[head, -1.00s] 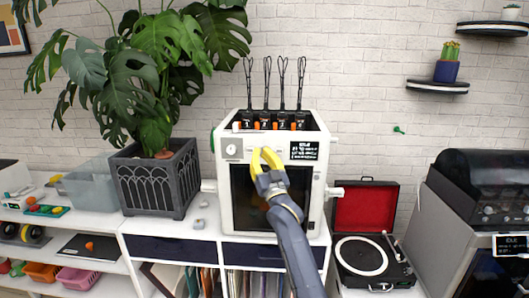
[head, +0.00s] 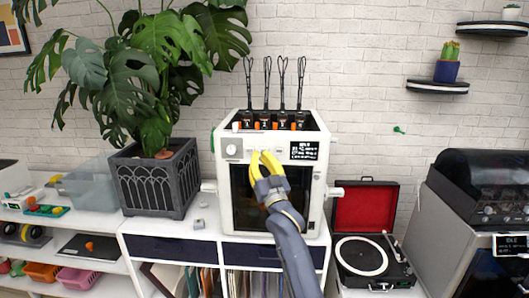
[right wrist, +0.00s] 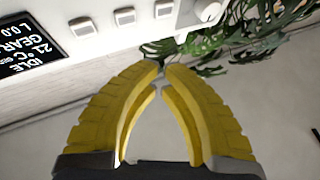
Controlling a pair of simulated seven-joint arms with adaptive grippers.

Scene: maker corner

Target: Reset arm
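My right gripper (head: 260,155) has yellow fingers and is in front of the upper front of the white 3D printer (head: 322,185). In the right wrist view the fingers (right wrist: 161,68) curve in until their tips nearly meet, with nothing held between them. The tips look apart from the printer's buttons (right wrist: 124,16), which show at the top of that view beside the white knob (right wrist: 208,10). The printer's screen (right wrist: 27,45) is at the upper left there and reads IDLE. My left gripper is not in view.
A potted monstera (head: 155,180) stands left of the printer, and an open record player (head: 362,258) stands right. A grey machine (head: 440,230) is at far right. Several black spool loops (head: 267,80) rise from the printer top. A small grey piece (head: 198,223) lies on the white cabinet.

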